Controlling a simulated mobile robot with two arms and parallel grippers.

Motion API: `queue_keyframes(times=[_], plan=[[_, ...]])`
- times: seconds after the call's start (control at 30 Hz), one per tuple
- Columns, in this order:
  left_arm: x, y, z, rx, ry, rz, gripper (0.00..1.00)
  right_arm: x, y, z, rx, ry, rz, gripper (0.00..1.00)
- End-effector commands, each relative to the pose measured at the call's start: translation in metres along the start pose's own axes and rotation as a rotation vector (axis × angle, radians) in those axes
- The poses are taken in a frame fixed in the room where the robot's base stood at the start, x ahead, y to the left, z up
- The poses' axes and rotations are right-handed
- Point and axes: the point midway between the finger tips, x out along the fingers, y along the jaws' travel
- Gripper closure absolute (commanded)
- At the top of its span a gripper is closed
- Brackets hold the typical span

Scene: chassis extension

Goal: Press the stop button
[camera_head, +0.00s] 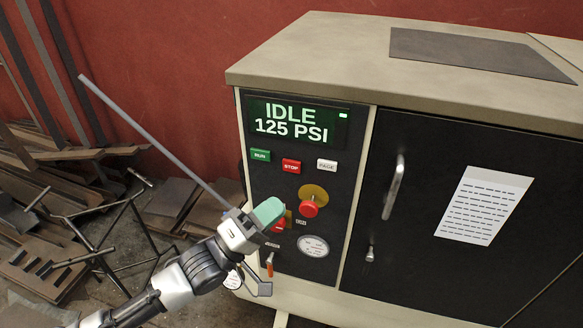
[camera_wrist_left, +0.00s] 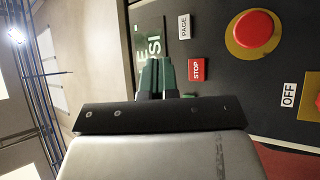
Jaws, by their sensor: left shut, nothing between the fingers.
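The stop button (camera_head: 291,166) is a small red rectangle marked STOP, between a green RUN button (camera_head: 260,155) and a white PAGE button (camera_head: 327,165) on a black control panel. My left gripper (camera_head: 268,212) has teal fingertips held shut and empty, below and a little left of the stop button in the head view, covering part of the lower panel. In the left wrist view the shut fingers (camera_wrist_left: 156,76) appear just left of the stop button (camera_wrist_left: 197,70); I see no clear contact. My right gripper is out of view.
A display (camera_head: 296,122) reads IDLE 125 PSI. A round red knob (camera_head: 309,208) on a yellow plate, a gauge (camera_head: 314,246) and a door handle (camera_head: 394,187) stand out from the cabinet. Metal scrap (camera_head: 60,235) lies on the floor at left.

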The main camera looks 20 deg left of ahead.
Motion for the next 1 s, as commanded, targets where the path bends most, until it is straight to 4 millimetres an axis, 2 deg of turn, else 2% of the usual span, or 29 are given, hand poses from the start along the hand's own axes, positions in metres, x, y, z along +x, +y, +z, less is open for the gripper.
queue_keyframes(times=[0.3, 0.53, 1.0], plan=[[0.030, -0.025, -0.022, 0.004, 0.001, 0.003, 1.00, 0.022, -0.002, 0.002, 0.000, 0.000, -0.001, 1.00], [0.048, -0.036, -0.036, 0.003, 0.001, 0.002, 1.00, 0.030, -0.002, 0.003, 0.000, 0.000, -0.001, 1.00], [0.055, -0.040, -0.041, 0.000, 0.001, 0.000, 1.00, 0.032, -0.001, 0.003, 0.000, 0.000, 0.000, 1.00]])
